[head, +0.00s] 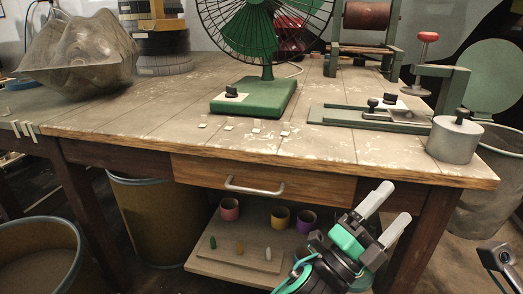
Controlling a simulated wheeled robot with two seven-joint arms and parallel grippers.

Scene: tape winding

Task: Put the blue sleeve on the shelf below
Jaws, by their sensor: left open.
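My left gripper (391,206) is in front of the table's right part, below the tabletop edge. Its two pale fingers are apart, with nothing between them. The lower shelf (215,262) is under the drawer, to the left of the gripper. A pink sleeve (229,209), a yellow sleeve (280,217) and a purple sleeve (306,221) stand on it towards the back. I see no plainly blue sleeve. My left gripper and arm hide the shelf's right end.
A board (220,252) with green, yellow and white pegs lies on the shelf. The drawer (250,184) above is shut, its handle sticking out. A green fan (258,95), a green clamp fixture (385,115) and a metal cylinder (454,138) stand on the tabletop. Bins stand at left.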

